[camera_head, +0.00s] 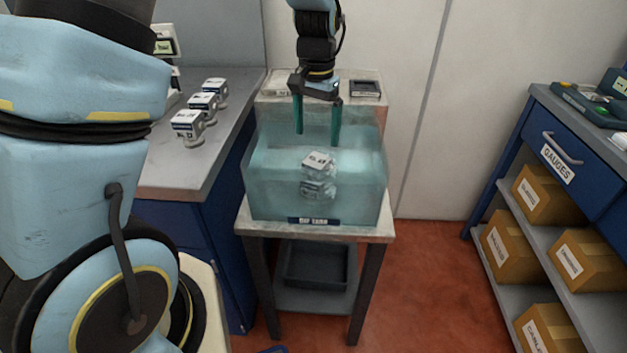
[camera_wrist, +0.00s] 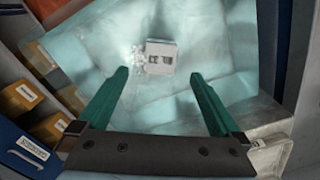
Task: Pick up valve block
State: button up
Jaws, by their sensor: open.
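The valve block (camera_head: 317,161) is a small pale block with dark markings on its top face. It sits inside a clear tank (camera_head: 262,200) of bluish water, and its lower part looks distorted through the tank. In the wrist view the valve block (camera_wrist: 161,56) lies beyond the fingertips, near the middle, with a bubbly or glassy patch at its left side. My gripper (camera_head: 318,140) is open with green fingers pointing down into the tank, above the block and apart from it. In the wrist view my gripper (camera_wrist: 160,75) has nothing between its fingers.
The tank stands on a small table (camera_head: 375,235). Several similar blocks (camera_head: 202,102) stand on the grey counter (camera_head: 170,170) at left. A dark small tray (camera_head: 365,88) lies behind the tank. A blue shelf unit (camera_head: 520,135) with cardboard boxes (camera_head: 545,195) is at right.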

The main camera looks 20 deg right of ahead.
aim_at(317, 167)
jog(key=f+b, duration=0.1)
jog(key=w+f, duration=0.1)
jog(key=shift+f+b, duration=0.35)
notch_tip(317, 167, down, 5)
jog(key=shift+p, duration=0.55)
jog(key=shift+s+d+f+p, duration=0.15)
jog(key=shift+f+p, duration=0.35)
jog(key=shift+f, duration=0.9)
jog(key=shift+s+f+p, duration=0.15)
jog(key=shift+f+p, duration=0.35)
jog(key=shift+f, duration=0.85)
jog(key=shift+c, duration=0.4)
grip_shut()
